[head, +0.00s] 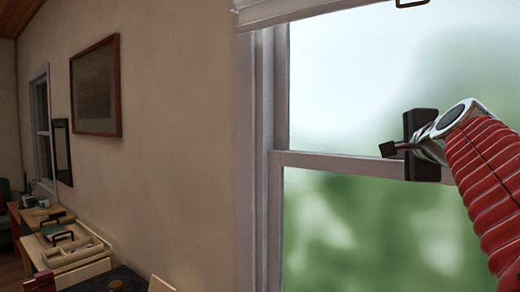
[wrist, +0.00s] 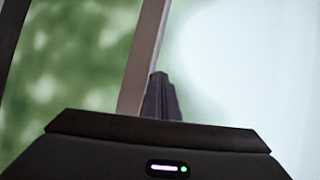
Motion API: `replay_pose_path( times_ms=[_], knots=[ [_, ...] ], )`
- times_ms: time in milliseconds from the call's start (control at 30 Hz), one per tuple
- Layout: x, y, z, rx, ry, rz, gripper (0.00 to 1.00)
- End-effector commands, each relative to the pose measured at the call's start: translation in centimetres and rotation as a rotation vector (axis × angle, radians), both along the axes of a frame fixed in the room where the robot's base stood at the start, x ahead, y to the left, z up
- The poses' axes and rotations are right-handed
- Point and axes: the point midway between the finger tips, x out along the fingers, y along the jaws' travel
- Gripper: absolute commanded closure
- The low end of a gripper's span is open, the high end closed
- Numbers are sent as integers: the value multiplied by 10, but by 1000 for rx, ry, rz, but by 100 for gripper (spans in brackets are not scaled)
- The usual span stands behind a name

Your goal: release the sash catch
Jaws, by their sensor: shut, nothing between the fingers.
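The window's meeting rail (head: 325,161) crosses the glass between the upper and lower panes. My gripper (head: 388,149) is at the rail on the right side of the head view, its black palm upright and its small dark fingertips pointing left. In the wrist view the fingers (wrist: 158,78) are together with nothing between them and overlap the slanting rail (wrist: 142,60). I cannot tell whether they touch it. I cannot make out the sash catch in either view; it may be hidden by my gripper.
The white window frame (head: 261,150) stands left of the glass, beside a bare wall. A blind (head: 290,8) hangs at the top with a pull ring (head: 411,3). A framed picture (head: 96,87) hangs on the wall. A desk with trays (head: 75,252) stands at lower left.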

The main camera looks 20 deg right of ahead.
Motion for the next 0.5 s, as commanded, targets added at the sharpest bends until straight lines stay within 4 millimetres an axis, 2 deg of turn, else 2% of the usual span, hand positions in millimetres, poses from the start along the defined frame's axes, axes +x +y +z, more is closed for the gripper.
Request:
replay_pose_path(
  times_ms=[500],
  knots=[
    [19,-1,0,0,1,2,100]
  ],
)
